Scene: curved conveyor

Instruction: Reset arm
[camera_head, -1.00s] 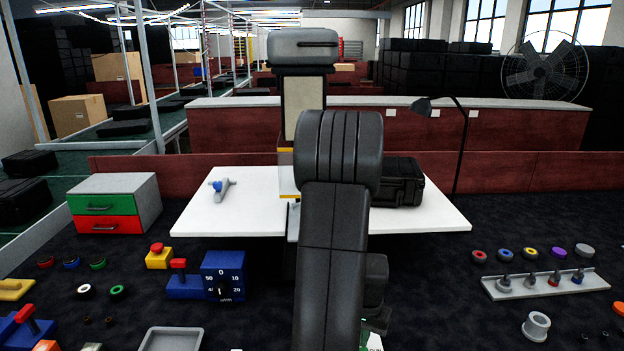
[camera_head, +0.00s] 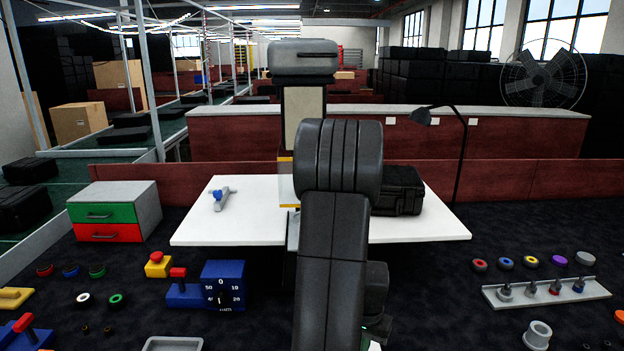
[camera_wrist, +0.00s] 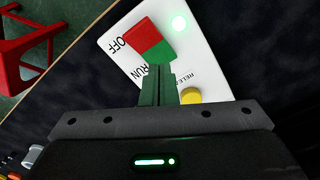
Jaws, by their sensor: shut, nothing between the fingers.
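My gripper (camera_wrist: 158,84) shows in the wrist view with its two dark green fingers together and nothing between them. The fingertips point at a red and green switch block (camera_wrist: 149,38) on a white panel (camera_wrist: 122,62). I cannot tell whether they touch it. The panel is marked OFF, RUN and a partly hidden word that begins RELEA. A yellow button (camera_wrist: 190,95) sits right of the fingers, and a green light (camera_wrist: 179,23) glows at the panel's top. In the head view my arm hides most of the gripper and panel.
A white table (camera_head: 240,225) bears a grey and blue tool (camera_head: 221,198) and a black case (camera_head: 398,190). A drawer cabinet (camera_head: 112,208) stands left. A blue dial box (camera_head: 223,285) lies left of my arm, a peg rack (camera_head: 545,292) right. A red stool (camera_wrist: 25,50) shows in the wrist view.

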